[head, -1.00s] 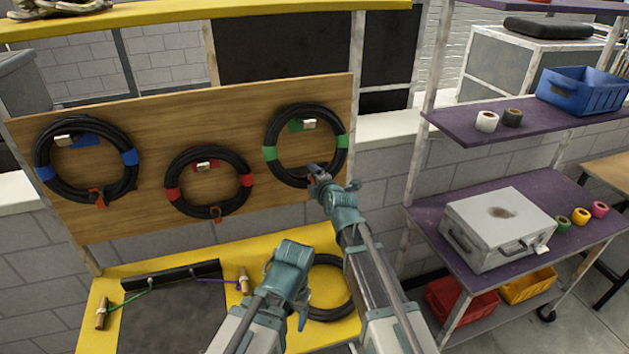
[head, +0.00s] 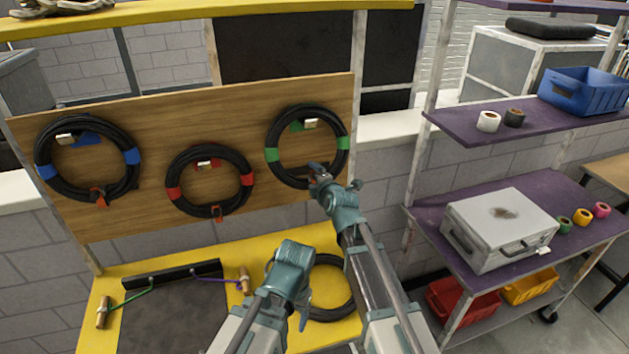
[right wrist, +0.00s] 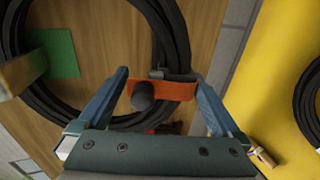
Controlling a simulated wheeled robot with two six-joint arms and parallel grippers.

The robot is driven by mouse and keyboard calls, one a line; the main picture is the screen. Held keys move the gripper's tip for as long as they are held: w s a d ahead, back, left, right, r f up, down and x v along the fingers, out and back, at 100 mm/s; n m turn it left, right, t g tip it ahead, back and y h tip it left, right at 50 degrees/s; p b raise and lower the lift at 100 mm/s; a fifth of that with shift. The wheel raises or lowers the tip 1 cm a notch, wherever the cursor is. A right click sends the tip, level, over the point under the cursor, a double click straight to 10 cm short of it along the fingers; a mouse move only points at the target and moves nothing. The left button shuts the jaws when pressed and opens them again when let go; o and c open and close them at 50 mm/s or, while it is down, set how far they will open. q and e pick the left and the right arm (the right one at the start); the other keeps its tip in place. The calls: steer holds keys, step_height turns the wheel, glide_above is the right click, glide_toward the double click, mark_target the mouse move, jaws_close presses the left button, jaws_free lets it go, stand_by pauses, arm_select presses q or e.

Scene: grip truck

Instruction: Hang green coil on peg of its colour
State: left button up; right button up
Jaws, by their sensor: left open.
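The green coil (head: 342,165), a black ring with green bands, hangs on the board's right peg (head: 311,124), which has a green backing. The coil also shows in the right wrist view (right wrist: 172,30), with a green patch (right wrist: 62,53) inside the ring. My right gripper (head: 318,178) is at the coil's lower edge. In the right wrist view, its jaws (right wrist: 163,90) are apart, with the coil's orange tag (right wrist: 180,91) and a dark round knob between them. My left gripper (head: 303,318) is open, low over the yellow bench, by a loose black coil (head: 345,305); its tips are partly hidden.
A blue-banded coil (head: 130,157) and a red-banded coil (head: 247,180) hang further left on the wooden board (head: 235,115). The yellow bench (head: 245,250) holds a dark mat and wooden-handled pieces. A purple shelf (head: 430,215) with a grey case (head: 500,225) stands at right.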

steer(key=shift+s, duration=0.1)
steer(key=p+v, duration=0.4)
steer(key=v, duration=0.9)
steer(key=shift+s+r+p, duration=0.2)
steer(key=shift+s+p, duration=0.1)
steer(key=shift+p, duration=0.05)
steer(key=shift+w+f, duration=0.1)
steer(key=shift+w, duration=0.05)
steer(key=b+x, duration=0.4)
steer(key=x, duration=0.9)
steer(key=shift+w+f+b, duration=0.15)
steer(key=shift+w+b, duration=0.1)
steer(key=shift+b, duration=0.1)
steer(key=shift+s, duration=0.15)
